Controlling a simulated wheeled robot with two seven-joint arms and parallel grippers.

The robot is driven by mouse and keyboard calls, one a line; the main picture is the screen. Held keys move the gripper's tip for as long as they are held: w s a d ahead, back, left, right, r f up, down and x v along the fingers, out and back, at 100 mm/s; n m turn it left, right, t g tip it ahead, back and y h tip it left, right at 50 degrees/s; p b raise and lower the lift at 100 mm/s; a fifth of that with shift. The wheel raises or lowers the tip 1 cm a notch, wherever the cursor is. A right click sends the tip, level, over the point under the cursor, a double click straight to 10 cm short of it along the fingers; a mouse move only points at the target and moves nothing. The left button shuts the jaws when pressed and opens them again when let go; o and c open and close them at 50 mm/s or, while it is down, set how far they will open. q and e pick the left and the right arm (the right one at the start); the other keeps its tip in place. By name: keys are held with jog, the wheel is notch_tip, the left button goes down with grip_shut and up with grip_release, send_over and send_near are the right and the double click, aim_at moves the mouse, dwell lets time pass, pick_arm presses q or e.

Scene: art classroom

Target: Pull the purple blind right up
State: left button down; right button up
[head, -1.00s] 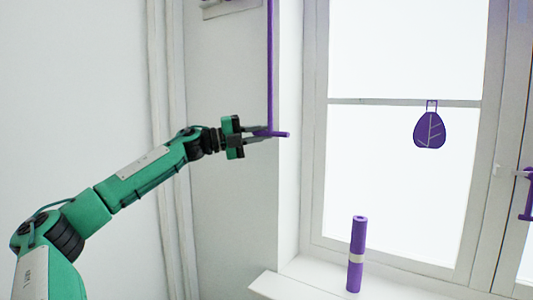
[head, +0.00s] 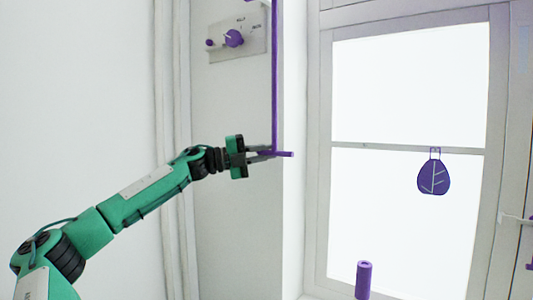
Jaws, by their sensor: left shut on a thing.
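A thin purple rod (head: 275,80) hangs down in front of the wall left of the window, with a short crosswise handle (head: 287,154) at its lower end. My left gripper (head: 264,154) is shut on this lower end, its fingers pointing right. The handle's tip sticks out past the fingers. The purple blind's cloth cannot be made out; the rod's top runs out of the picture. The window panes (head: 410,90) look bare and bright white. My right gripper is not in view.
A wall panel (head: 256,45) with purple knobs is above my left gripper. A purple leaf-shaped ornament (head: 433,178) hangs at the window's crossbar. A purple cylinder (head: 363,280) stands at the bottom of the window. A window handle (head: 515,219) is at the right edge.

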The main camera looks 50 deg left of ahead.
pick_arm(q)
jog(key=shift+s+a+r, duration=0.1)
jog(key=shift+a+r, duration=0.05)
jog(key=shift+r, duration=0.3)
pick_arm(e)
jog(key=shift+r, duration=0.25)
pick_arm(q)
jog(key=c, duration=1.5)
grip_release()
jog(key=shift+o, duration=0.5)
jog(key=shift+f, duration=0.15)
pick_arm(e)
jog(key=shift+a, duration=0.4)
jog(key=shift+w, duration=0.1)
